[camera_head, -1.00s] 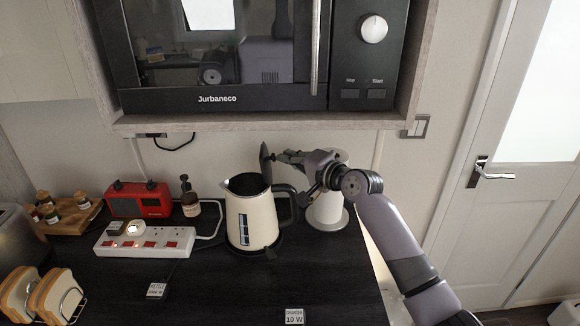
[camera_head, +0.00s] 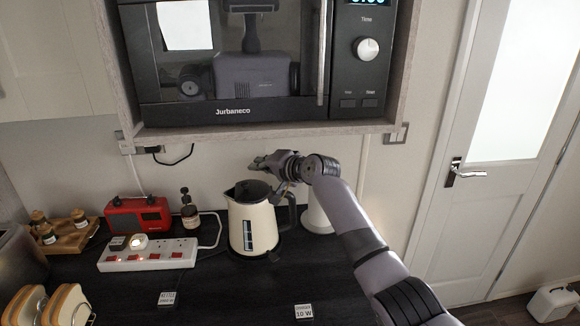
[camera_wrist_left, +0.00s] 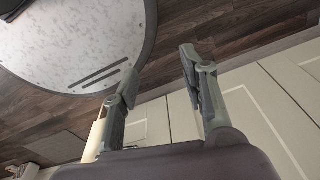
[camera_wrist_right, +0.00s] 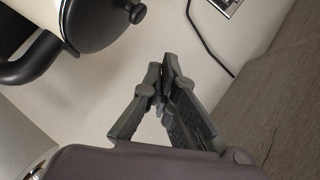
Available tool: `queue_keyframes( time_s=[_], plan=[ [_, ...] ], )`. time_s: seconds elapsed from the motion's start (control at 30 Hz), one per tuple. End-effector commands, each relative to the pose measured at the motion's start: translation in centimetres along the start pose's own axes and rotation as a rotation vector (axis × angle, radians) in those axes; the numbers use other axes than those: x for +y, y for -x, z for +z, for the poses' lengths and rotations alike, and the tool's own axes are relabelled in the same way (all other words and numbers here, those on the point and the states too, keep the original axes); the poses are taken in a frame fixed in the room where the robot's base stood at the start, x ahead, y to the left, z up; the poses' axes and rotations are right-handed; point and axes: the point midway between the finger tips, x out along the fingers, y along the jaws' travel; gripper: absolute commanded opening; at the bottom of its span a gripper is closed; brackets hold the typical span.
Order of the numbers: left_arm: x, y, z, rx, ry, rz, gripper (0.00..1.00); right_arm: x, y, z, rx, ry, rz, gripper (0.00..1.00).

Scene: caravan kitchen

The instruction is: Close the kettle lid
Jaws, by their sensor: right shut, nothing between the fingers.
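The cream kettle (camera_head: 252,226) stands upright on the dark counter, with its black handle on the right. Its black lid (camera_head: 252,191) lies down over the top and looks closed. In the right wrist view the lid (camera_wrist_right: 98,20) shows at the upper left with its small knob. My right gripper (camera_head: 260,163) is above and slightly behind the kettle, apart from the lid. Its fingertips meet in the right wrist view (camera_wrist_right: 162,75), shut and empty. My left gripper (camera_wrist_left: 158,75) is open and empty, above the floor beside cabinet fronts; it is not in the head view.
A microwave (camera_head: 240,60) sits in a shelf above, with its lower edge (camera_head: 260,130) close over my right gripper. A white paper roll (camera_head: 317,213) stands right of the kettle. A power strip (camera_head: 148,254), bottle (camera_head: 189,211) and red radio (camera_head: 138,215) are left. The front counter is mostly clear.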

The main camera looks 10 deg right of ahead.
Motion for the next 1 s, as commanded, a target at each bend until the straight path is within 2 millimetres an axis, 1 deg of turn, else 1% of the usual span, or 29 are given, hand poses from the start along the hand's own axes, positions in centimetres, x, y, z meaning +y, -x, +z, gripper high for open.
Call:
queue_keyframes(
  time_s=[0.03,0.13,0.3,0.4,0.63,1.0],
  plan=[
    [0.6,0.0,0.0,0.0,0.001,0.007,0.4,-0.2,-0.3,0.5,-0.003,-0.002,-0.002,0.0],
    [1.1,0.0,0.4,-0.006,-0.002,0.014,0.4,-0.1,-0.9,1.1,-0.002,-0.001,-0.001,0.0],
    [0.8,-0.1,1.8,-0.026,-0.005,0.009,0.4,0.0,-1.7,2.0,-0.001,-0.001,-0.001,0.0],
    [0.3,-0.3,2.1,-0.032,-0.006,0.005,0.4,0.1,-2.1,2.5,-0.002,-0.002,-0.001,0.0],
    [0.1,-0.5,2.1,-0.031,-0.004,0.002,0.4,0.3,-2.7,3.1,-0.001,0.0,-0.001,0.0],
    [0.0,-0.6,1.7,-0.025,-0.002,0.0,0.4,0.4,-3.0,3.4,0.0,0.0,-0.001,0.0]
  ],
)
